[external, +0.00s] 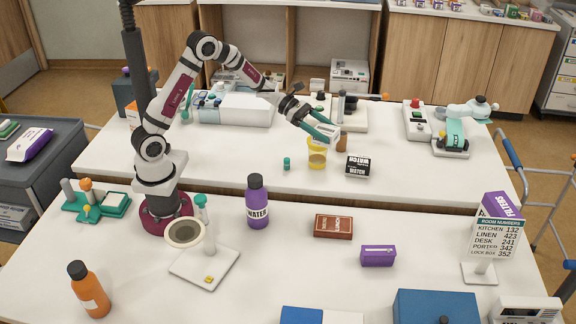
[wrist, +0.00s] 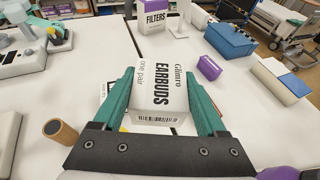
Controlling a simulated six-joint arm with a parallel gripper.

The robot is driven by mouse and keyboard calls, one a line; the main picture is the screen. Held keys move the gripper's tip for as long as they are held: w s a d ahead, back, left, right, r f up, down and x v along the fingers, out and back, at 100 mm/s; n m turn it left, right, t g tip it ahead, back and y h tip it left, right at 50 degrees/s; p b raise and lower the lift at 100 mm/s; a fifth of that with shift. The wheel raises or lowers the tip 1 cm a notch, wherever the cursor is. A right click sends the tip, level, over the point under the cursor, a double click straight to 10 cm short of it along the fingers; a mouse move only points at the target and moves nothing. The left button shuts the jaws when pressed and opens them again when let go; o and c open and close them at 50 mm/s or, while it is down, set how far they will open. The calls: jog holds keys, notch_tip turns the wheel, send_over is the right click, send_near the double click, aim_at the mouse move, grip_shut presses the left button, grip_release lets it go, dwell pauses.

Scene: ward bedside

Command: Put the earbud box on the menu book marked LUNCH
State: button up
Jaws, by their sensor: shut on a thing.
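The earbud box (wrist: 160,92) is white with black lettering "Glimro EARBUDS, one pair". My gripper (wrist: 158,76) is shut on it, with one teal finger along each side. In the external view, my gripper (external: 318,134) holds the box (external: 321,131) above the far table, close over a yellow cup (external: 317,155). I cannot read LUNCH on anything. A reddish-brown flat item (external: 333,226) with a pale label lies on the near table, its wording too small to read.
A black-and-white watch box (external: 357,166) lies right of the cup. A purple water bottle (external: 257,202), a purple box (external: 378,256), a room-number sign (external: 493,238) and a blue box (external: 436,308) stand on the near table. A gap separates the tables.

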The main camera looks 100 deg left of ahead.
jog(key=s+d+m+g+h, duration=0.1)
jog(key=d+m+g+h, duration=0.25)
jog(key=d, duration=2.45)
send_over(334, 224)
jog(key=shift+m+h, duration=0.25)
jog(key=shift+m, duration=0.2)
notch_tip(334, 224, down, 13)
jog(key=shift+s, duration=0.1)
jog(key=shift+f, duration=1.95)
